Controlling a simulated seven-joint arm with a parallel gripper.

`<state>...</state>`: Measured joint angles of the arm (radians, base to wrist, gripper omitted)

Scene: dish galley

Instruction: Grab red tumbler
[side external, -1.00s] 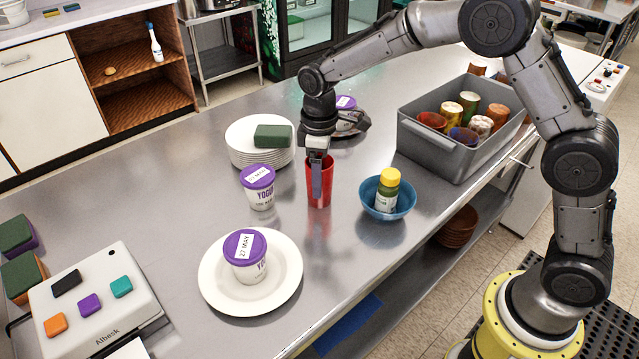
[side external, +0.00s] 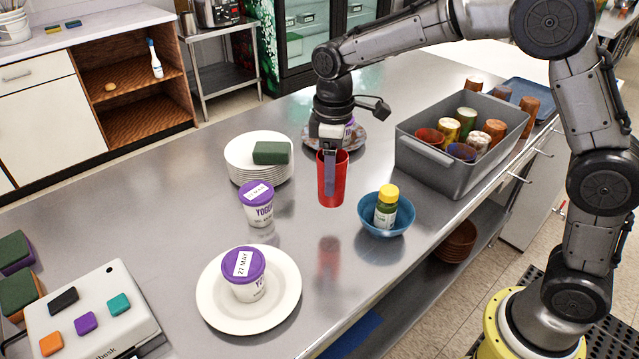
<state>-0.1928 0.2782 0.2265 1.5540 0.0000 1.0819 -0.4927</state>
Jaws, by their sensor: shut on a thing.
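The red tumbler (side external: 333,188) is upright and held above the steel counter, with its reflection visible below it. My gripper (side external: 330,170) points down and is shut on the tumbler's wall, one finger showing in front of its near side. The other finger is hidden, apparently inside or behind the tumbler.
A blue bowl (side external: 402,216) with a yellow-capped bottle (side external: 386,207) stands close right. A yogurt tub (side external: 257,212) and a plate stack (side external: 240,170) with a green sponge (side external: 271,153) stand left. A grey bin (side external: 440,178) of cups is at right. A white plate (side external: 215,297) lies in front.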

